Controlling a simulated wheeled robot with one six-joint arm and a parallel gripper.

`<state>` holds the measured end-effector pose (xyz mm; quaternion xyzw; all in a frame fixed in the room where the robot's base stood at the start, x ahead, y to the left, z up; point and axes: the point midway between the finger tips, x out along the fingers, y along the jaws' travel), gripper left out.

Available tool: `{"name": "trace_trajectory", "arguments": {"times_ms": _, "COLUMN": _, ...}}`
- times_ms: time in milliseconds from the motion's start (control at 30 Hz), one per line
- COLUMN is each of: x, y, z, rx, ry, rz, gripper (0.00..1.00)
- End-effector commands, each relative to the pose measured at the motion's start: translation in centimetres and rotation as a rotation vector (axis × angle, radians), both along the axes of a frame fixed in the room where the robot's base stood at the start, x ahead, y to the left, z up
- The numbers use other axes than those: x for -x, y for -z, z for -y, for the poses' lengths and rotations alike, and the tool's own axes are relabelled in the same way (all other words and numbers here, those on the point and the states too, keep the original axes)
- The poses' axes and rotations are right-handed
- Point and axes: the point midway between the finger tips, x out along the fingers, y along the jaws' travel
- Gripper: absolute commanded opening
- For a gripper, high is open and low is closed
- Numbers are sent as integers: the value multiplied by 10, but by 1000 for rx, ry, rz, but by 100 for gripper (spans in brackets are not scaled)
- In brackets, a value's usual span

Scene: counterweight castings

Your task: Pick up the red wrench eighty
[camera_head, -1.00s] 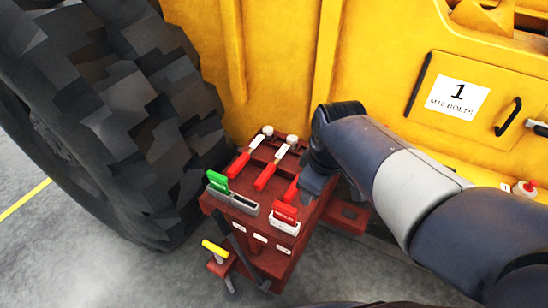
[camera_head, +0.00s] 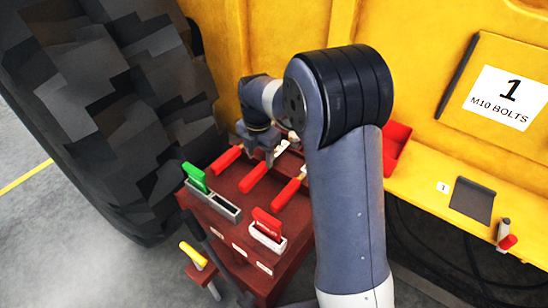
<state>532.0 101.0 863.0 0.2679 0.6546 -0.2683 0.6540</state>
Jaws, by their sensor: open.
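Three red-handled wrenches lie side by side on the dark red tool cart (camera_head: 208,211): a left one (camera_head: 226,159), a middle one (camera_head: 254,177) and a right one (camera_head: 287,193). No size mark is readable on them, so I cannot tell which is the eighty. My gripper (camera_head: 259,159) is open and points down over the far part of the cart, near the far ends of the left and middle wrenches. It seems empty. It hides part of the wrenches' far ends; I cannot tell whether it touches one. My arm covers the cart's right side.
A green-handled item (camera_head: 195,177) and a red-handled item (camera_head: 267,222) stand in holders along the cart's near edge. A yellow-handled tool (camera_head: 193,255) hangs at the front. A big tire (camera_head: 120,110) stands close left; a yellow machine body (camera_head: 290,25) rises behind.

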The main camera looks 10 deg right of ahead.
Motion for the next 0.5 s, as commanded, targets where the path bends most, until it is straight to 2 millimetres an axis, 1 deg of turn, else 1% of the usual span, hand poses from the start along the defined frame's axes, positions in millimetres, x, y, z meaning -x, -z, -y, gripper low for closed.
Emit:
{"name": "trace_trajectory", "arguments": {"times_ms": 33, "x": 1, "y": 10, "z": 0, "rx": 1, "ry": 1, "rz": -4, "gripper": 50}}
{"name": "trace_trajectory", "arguments": {"times_ms": 100, "x": 1, "y": 21, "z": 0, "rx": 0, "ry": 1, "rz": -3, "gripper": 50}}
{"name": "trace_trajectory", "arguments": {"times_ms": 200, "x": 1, "y": 33, "z": 0, "rx": 0, "ry": 2, "rz": -1, "gripper": 50}}
{"name": "trace_trajectory", "arguments": {"times_ms": 367, "x": 1, "y": 43, "z": -1, "rx": 1, "ry": 3, "rz": -1, "gripper": 50}}
{"name": "trace_trajectory", "arguments": {"times_ms": 500, "x": 2, "y": 64, "z": -4, "rx": 1, "ry": 3, "rz": -4, "gripper": 50}}
